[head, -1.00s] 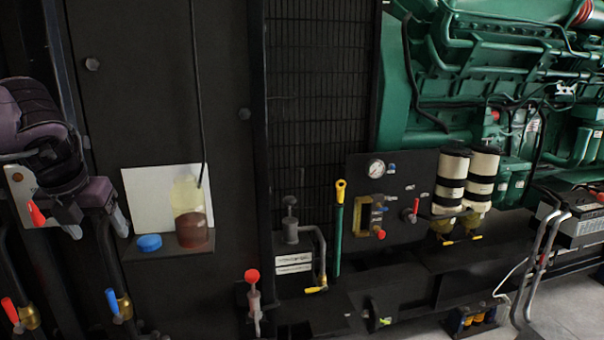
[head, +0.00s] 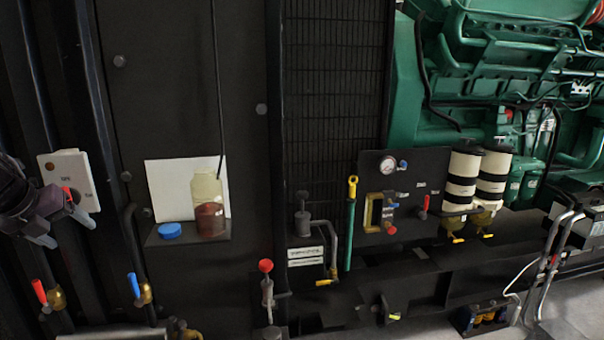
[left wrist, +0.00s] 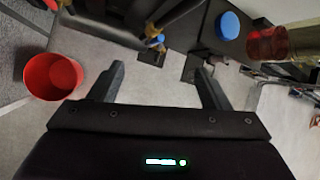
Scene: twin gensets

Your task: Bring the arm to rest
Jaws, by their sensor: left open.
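My left gripper (head: 68,230) is at the left edge of the head view, below and in front of a white switch box (head: 68,166) with a red lever. Its two fingers are spread, with nothing between them. In the left wrist view the left gripper (left wrist: 158,70) also shows both fingers apart and empty, with floor and pipework beyond. Most of my left arm is outside the head view. My right gripper is in neither view.
A bottle of dark red liquid (head: 209,220) and a blue cap (head: 170,230) sit on a small shelf. Valves with red (head: 39,291) and blue (head: 134,285) handles stand below. A red bucket (left wrist: 54,76) shows in the wrist view. The green engine (head: 440,110) is right.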

